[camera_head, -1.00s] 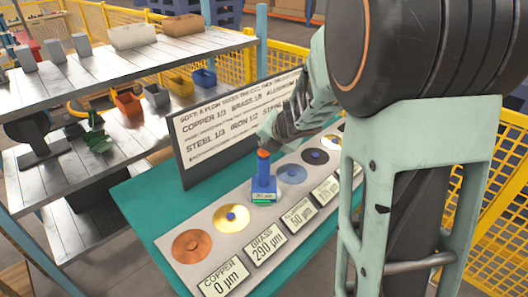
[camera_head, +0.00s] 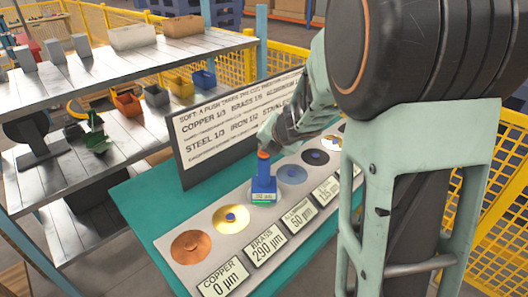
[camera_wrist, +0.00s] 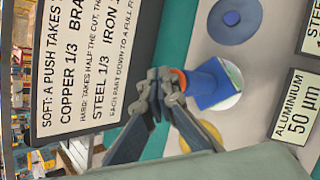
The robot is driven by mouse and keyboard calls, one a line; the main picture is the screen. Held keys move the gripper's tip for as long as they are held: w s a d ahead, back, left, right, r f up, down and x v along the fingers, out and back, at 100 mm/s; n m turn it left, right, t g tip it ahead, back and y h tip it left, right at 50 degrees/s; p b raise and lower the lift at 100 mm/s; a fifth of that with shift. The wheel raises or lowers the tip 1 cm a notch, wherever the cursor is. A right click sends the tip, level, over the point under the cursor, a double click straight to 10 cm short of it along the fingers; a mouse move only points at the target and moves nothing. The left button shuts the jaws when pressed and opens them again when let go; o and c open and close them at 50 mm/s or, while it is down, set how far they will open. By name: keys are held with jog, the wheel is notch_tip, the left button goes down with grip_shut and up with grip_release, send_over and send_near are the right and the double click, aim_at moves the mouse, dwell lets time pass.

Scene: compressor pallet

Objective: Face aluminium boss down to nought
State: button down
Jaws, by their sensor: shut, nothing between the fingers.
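The blue tool (camera_head: 263,182) with an orange top stands on the third disc from the front, the aluminium boss (camera_wrist: 231,103), mostly hiding it. A small readout on the tool's base is too small to read surely. The aluminium label (camera_wrist: 297,106) reads 50 µm in the wrist view. My gripper (camera_wrist: 165,84) is shut and empty. Its fingertips are at the tool's orange top (camera_wrist: 181,80); I cannot tell whether they touch it. In the head view my gripper (camera_head: 266,143) is just above the tool.
More discs, including a blue-grey one (camera_head: 292,174), lie farther along the panel. A text board (camera_head: 220,130) stands behind the panel. Metal shelves (camera_head: 90,70) are at left.

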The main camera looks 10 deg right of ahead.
jog(key=shift+f, duration=0.35)
jog(key=shift+r, duration=0.1)
dwell(0.3)
jog(key=shift+r+p, duration=1)
jog(key=shift+r, duration=0.1)
notch_tip(320, 180, up, 5)
jog(key=p, duration=0.5)
jog(key=shift+r, duration=0.1)
jog(key=shift+s, duration=0.1)
dwell(0.5)
